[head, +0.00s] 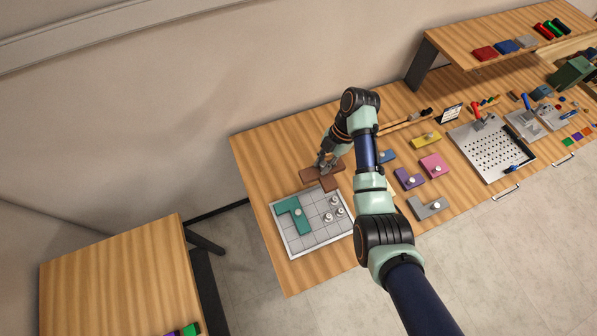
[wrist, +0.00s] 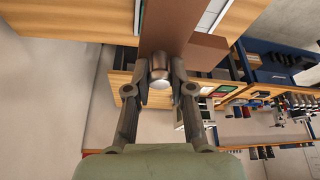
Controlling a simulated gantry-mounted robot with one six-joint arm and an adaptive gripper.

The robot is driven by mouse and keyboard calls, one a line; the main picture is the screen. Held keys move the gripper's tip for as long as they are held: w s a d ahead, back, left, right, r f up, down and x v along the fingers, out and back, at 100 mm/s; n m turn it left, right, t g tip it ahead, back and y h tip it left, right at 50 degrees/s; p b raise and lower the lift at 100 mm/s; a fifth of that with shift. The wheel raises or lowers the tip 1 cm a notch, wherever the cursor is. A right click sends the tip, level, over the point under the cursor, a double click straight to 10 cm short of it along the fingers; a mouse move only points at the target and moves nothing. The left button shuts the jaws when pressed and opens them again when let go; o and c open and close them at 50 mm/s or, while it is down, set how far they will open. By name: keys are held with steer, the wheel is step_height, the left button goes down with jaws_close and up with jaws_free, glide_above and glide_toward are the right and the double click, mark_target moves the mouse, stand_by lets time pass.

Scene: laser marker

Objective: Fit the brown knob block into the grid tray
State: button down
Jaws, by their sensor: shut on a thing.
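The brown knob block (head: 329,181) is at the far edge of the grid tray in the head view, and my gripper (head: 323,166) is over it. In the wrist view my gripper (wrist: 161,88) is shut on the metal knob (wrist: 160,70) of the brown block (wrist: 168,28). I cannot tell how far the block is above the table. The grid tray (head: 290,254) is white. A teal block (head: 291,215) with a knob lies in its left part, and several small metal knobs or pegs (head: 333,213) stand in its right part. My arm hides the tray's right edge.
Yellow (head: 424,140), pink (head: 434,166), purple (head: 408,179), blue (head: 387,156) and grey (head: 430,208) knob blocks lie right of my arm. A perforated metal plate (head: 490,150) stands farther right. The table (head: 262,150) is clear left of the brown block.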

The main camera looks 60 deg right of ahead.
steer(key=shift+w+a, duration=0.1)
steer(key=shift+a, duration=0.2)
step_height(320, 180, down, 16)
steer(key=b, duration=1.4)
steer(key=shift+d+r, duration=0.1)
steer(key=shift+f+b, duration=0.4)
steer(key=shift+f, duration=1.7)
steer(key=shift+f, duration=0.2)
steer(key=c, duration=1)
jaws_free()
steer(key=shift+r, duration=0.1)
